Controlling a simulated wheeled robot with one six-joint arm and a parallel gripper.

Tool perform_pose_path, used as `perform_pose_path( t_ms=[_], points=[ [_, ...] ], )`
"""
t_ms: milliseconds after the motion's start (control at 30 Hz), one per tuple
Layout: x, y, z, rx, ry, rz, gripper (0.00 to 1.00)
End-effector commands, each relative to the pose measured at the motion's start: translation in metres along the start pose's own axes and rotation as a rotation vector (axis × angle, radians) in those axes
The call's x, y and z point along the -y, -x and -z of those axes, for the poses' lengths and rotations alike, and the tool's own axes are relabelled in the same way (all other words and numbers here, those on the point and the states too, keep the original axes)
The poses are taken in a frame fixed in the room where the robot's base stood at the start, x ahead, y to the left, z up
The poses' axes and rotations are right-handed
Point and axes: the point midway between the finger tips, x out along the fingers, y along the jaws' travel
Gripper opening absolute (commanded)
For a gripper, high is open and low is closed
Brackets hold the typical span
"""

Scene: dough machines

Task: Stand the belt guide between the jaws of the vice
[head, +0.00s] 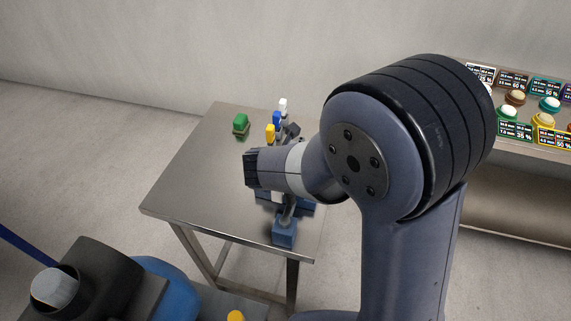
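A blue and grey device that looks like the vice (284,233) stands near the front right corner of the steel table, partly covered by my arm. Its jaws are too hidden to tell what is between them. My wrist (262,169) is over the table, just behind and above the vice. My gripper's fingers are hidden or too small to make out, so I cannot see whether they are open or hold anything. A small white piece shows under the wrist by the vice. I cannot identify the belt guide for certain.
The table's left half is clear. A shelf of labelled dough samples (515,97) is at the right.

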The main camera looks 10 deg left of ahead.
Motion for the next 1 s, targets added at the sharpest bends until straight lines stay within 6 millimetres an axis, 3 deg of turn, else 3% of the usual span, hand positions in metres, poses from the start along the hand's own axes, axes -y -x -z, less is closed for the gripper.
perform_pose_path(
  t_ms=[367, 400, 600, 667, 1000],
  points=[
    [-0.0001, -0.0038, 0.0034, 0.002, -0.001, -0.001, 0.00],
    [0.0000, -0.0041, 0.0040, 0.001, -0.001, 0.000, 0.28],
    [0.0001, -0.0032, 0.0031, 0.001, -0.001, 0.000, 0.44],
    [0.0001, -0.0032, 0.0031, 0.001, -0.001, 0.000, 0.49],
    [0.0000, 0.0004, -0.0006, 0.001, -0.001, 0.000, 0.49]
  ],
)
